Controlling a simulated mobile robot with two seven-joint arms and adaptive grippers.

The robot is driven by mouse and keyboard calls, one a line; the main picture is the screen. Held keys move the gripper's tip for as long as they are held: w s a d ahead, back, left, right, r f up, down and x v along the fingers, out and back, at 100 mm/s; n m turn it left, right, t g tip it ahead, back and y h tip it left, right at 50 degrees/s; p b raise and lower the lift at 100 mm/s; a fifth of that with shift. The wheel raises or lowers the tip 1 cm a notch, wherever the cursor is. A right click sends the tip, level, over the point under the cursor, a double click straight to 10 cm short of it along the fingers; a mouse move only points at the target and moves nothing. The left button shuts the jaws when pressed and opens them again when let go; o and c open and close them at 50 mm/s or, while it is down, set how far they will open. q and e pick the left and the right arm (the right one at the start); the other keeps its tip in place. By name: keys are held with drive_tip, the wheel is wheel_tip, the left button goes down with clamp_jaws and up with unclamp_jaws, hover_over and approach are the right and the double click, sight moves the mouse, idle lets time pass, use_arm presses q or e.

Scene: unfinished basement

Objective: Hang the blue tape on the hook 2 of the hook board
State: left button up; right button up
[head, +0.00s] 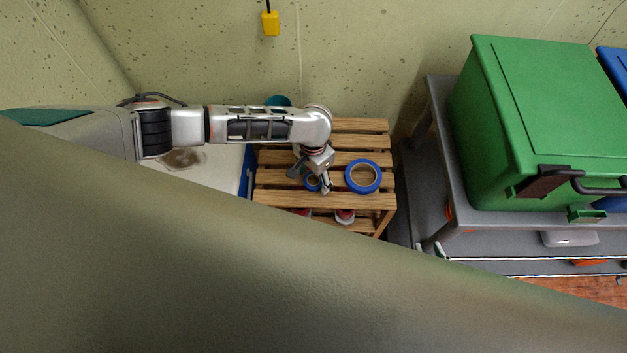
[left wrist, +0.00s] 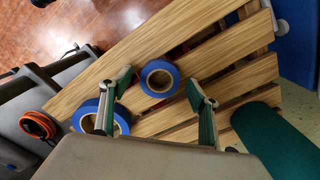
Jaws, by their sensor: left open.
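Two blue tape rolls lie flat on a slatted wooden stand (head: 380,142). The larger-looking roll (head: 349,178) is on the right in the head view. The smaller-looking roll (head: 313,189) is partly hidden under my left gripper (head: 310,181). In the left wrist view one roll (left wrist: 159,66) lies between the spread fingers of my left gripper (left wrist: 158,80), which is open and empty above it. The other roll (left wrist: 82,108) is partly behind the left finger. The hook board is not identifiable in either view. My right gripper is not in view.
A teal cylinder (head: 277,101) stands at the stand's back edge. A grey table (head: 437,100) with a green bin (head: 540,90) stands to the right. Red-and-white items (head: 345,215) sit on the stand's lower level. A large plain surface hides the lower left of the head view.

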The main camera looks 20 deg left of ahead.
use_arm(q)
drive_tip(key=c, duration=1)
drive_tip(key=shift+c, duration=0.2)
drive_tip(key=shift+r, duration=0.15)
wheel_tip(320, 180, up, 20)
drive_tip(key=p, duration=0.6)
